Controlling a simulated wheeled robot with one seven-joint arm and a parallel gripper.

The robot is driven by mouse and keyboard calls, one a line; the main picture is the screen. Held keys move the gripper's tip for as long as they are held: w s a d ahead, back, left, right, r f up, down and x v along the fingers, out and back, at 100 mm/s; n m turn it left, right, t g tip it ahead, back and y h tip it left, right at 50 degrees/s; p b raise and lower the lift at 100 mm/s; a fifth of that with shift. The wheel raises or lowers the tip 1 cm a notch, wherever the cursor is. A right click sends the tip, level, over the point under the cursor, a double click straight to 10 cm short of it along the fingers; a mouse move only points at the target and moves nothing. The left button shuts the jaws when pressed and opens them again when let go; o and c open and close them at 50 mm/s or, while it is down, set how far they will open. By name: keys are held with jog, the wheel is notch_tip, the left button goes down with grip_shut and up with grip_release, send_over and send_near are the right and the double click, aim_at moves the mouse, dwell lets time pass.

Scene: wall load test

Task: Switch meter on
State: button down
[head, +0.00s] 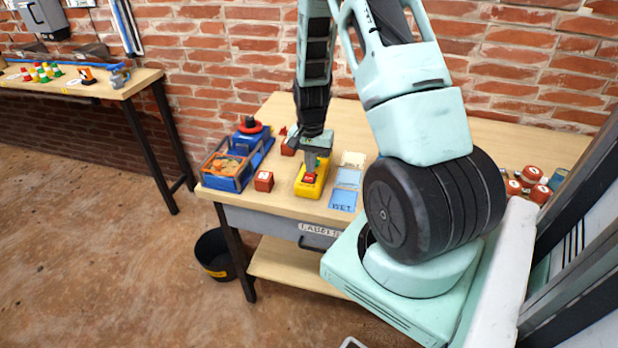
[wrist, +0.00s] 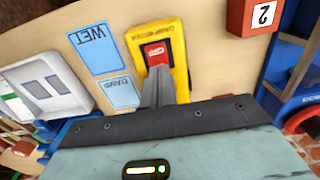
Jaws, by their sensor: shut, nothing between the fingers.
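The yellow meter (head: 307,190) lies on the workbench, and its label reads as a damp meter in the wrist view (wrist: 180,65). A red switch (wrist: 157,55) with white lettering sits on its dark face; the lettering is too small to read surely. My gripper (head: 311,172) points down over the meter. In the wrist view the shut, empty fingertips (wrist: 156,74) are at the near edge of the red switch. I cannot tell whether they touch it. The fingers hide the lower part of the meter.
Blue cards (head: 345,190) marked WET and DAMP lie right of the meter. A red block (head: 263,181) numbered 2 and a blue bin (head: 225,171) stand to its left. Red-capped jars (head: 532,176) stand at the bench's right. A black bucket (head: 215,254) is on the floor.

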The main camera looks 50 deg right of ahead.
jog(key=shift+f, duration=0.3)
jog(key=shift+r, duration=0.2)
jog(key=shift+r+p, duration=2.75)
jog(key=shift+r, duration=0.7)
jog(key=shift+f, duration=0.1)
jog(key=a+r+n+y, duration=0.1)
jog(key=a+r+n, duration=0.45)
jog(key=a, duration=0.75)
jog(key=a+r+n, duration=0.5)
jog(key=a+r, duration=0.1)
jog(key=a, duration=0.7)
jog(key=s+a+r+n, duration=0.3)
jog(key=s+a+n, duration=0.2)
jog(key=s+a, duration=0.2)
jog(key=s+a+r+n, duration=0.4)
jog(key=s+a+n, duration=0.2)
jog(key=s, duration=0.4)
jog(key=shift+a, duration=0.85)
